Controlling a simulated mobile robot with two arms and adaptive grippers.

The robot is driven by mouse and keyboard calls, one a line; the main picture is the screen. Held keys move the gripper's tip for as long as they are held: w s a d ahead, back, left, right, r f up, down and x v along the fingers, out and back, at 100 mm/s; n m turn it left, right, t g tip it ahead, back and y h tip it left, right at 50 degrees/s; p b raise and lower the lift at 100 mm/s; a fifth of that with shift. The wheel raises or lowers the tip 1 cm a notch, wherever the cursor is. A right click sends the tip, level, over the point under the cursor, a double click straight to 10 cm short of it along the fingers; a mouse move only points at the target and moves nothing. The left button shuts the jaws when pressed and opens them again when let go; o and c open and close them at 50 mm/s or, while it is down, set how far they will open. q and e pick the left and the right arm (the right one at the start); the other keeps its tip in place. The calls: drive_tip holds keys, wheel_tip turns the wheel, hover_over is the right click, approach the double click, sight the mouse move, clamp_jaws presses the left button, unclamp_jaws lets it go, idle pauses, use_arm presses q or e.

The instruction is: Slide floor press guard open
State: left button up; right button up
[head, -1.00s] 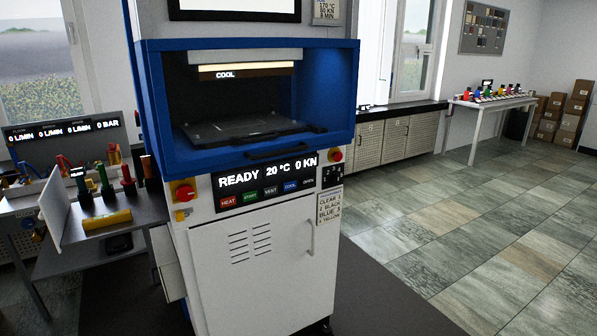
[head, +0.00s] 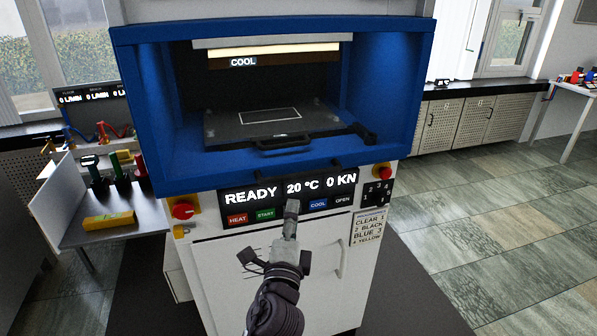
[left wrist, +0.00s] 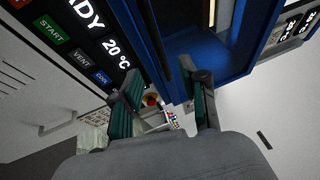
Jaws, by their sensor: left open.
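The floor press has a blue frame (head: 141,110) around a lit chamber in the head view. A dark platen (head: 225,130) with a black handle (head: 285,145) shows inside. I cannot tell whether a clear guard panel covers the opening. Two short dark pieces show at the frame's lower front edge. My left gripper (head: 291,212) is in front of the press, overlapping the middle of the button row in the picture. In the left wrist view its two fingers (left wrist: 163,78) are spread and empty, near the blue frame (left wrist: 235,45). My right gripper is out of view.
The display panel (head: 250,196) carries buttons and reads READY. A side bench (head: 140,224) with a yellow block (head: 108,220) stands at the left. The tiled floor at the right (head: 500,240) is clear.

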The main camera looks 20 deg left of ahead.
sight(299, 178)
use_arm(q)
drive_tip(key=p+x, duration=0.2)
drive_tip(key=x, duration=0.9)
drive_tip(key=shift+w, duration=0.35)
drive_tip(key=shift+p+x, duration=0.35)
drive_tip(key=shift+x, duration=0.5)
drive_tip(key=shift+f, duration=0.15)
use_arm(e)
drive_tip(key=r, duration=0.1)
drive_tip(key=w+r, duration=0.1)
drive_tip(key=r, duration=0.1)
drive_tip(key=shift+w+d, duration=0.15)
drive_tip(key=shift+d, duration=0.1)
use_arm(q)
clamp_jaws()
